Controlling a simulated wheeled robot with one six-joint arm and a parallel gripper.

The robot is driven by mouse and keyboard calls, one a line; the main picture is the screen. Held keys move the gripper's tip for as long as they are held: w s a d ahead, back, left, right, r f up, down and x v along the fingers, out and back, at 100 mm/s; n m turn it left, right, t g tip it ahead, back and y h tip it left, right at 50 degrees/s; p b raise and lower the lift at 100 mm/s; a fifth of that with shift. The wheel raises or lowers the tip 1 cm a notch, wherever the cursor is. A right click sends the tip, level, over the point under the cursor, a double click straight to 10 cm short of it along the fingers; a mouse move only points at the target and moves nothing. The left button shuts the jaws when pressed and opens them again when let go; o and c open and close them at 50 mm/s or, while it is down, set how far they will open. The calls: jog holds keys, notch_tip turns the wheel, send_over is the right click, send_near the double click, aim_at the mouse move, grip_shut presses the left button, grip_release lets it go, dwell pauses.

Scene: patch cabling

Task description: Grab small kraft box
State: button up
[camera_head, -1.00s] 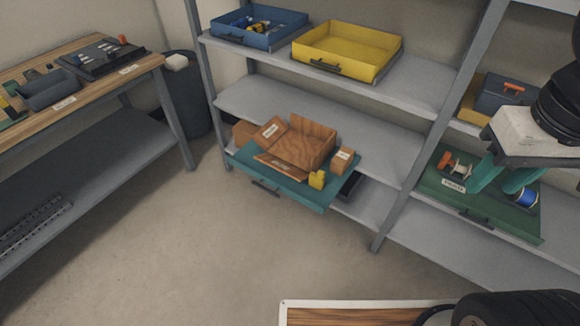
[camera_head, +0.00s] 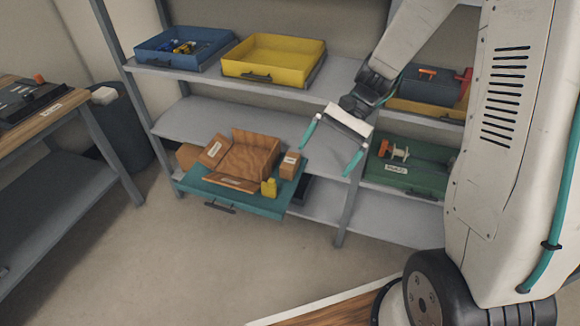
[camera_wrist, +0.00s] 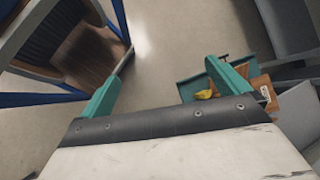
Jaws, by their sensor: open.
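The small kraft box (camera_head: 290,165) stands at the right side of the teal drawer tray (camera_head: 245,203), beside a larger open brown box (camera_head: 255,152). It has a white label. A yellow item (camera_head: 269,187) stands in front of it. My gripper (camera_head: 332,150) is open and empty, in the air to the right of the small box and apart from it. In the wrist view, my teal fingers (camera_wrist: 160,90) are spread wide with floor between them.
A blue tray (camera_head: 185,48) and a yellow tray (camera_head: 273,62) sit on the shelf above. A green tray (camera_head: 408,177) with spools lies to the right. A shelf post (camera_head: 347,208) stands between the teal and green trays.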

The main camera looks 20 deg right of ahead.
jog(key=w+f+m+t+y, duration=0.25)
jog(key=w+f+m, duration=0.25)
jog(key=w+f, duration=0.5)
jog(key=m+t, duration=0.8)
jog(key=m, duration=0.3)
send_near(297, 162)
jog(key=a+f, duration=0.1)
jog(key=a, duration=0.2)
jog(key=shift+m+h, duration=0.25)
jog(key=shift+m, duration=0.25)
jog(key=x, duration=0.4)
jog(key=w+x, duration=0.1)
jog(key=x, duration=0.1)
jog(key=shift+d+r, duration=0.15)
jog(key=shift+d, duration=0.15)
jog(key=shift+x, duration=3.15)
jog(key=shift+c, duration=0.3)
jog(key=c, duration=0.8)
